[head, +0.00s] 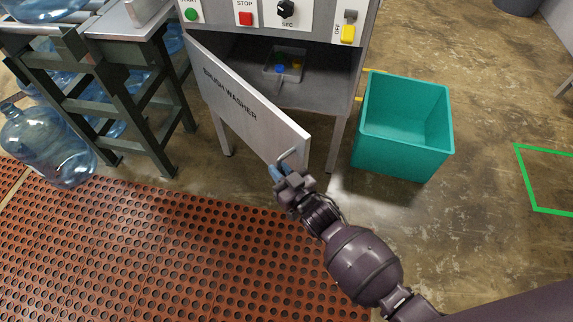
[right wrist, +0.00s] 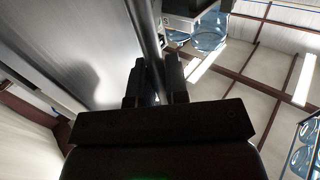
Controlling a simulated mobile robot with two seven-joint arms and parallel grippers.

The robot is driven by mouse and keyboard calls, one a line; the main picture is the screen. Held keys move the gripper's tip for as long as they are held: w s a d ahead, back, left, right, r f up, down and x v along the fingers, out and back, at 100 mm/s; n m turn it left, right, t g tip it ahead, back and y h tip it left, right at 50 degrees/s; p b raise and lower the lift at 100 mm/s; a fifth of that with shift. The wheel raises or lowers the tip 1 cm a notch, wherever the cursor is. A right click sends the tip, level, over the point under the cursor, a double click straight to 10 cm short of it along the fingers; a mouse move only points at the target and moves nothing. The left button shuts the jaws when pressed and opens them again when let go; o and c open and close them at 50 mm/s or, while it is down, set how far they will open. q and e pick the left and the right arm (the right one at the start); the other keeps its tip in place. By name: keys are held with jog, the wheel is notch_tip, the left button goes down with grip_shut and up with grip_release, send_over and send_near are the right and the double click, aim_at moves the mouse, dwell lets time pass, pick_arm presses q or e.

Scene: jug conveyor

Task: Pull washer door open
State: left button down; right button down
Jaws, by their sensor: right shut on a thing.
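The washer door (head: 245,103), a grey panel marked "BRUSH WASHER", stands partly open, swung out from its left side. Its bent metal handle (head: 288,156) is at the door's lower right corner. My right gripper (head: 279,173) is shut on the handle. In the right wrist view the handle bar (right wrist: 149,45) runs between the two fingers (right wrist: 158,82), beside the door's grey face (right wrist: 85,45). My left gripper is not in view.
A teal bin (head: 400,160) stands on the floor right of the washer. A green-framed conveyor (head: 100,75) with blue water jugs (head: 45,143) is at the left. A red perforated mat (head: 150,240) covers the floor in front. A control panel (head: 265,14) is above the opening.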

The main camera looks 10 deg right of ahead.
jog(key=shift+s+a, duration=0.2)
jog(key=shift+a, duration=0.3)
jog(key=shift+s+a, duration=0.2)
jog(key=shift+a, duration=0.25)
jog(key=c, duration=1.2)
grip_release()
jog(key=shift+o, duration=0.2)
jog(key=shift+s+d, duration=0.1)
jog(key=shift+s, duration=0.05)
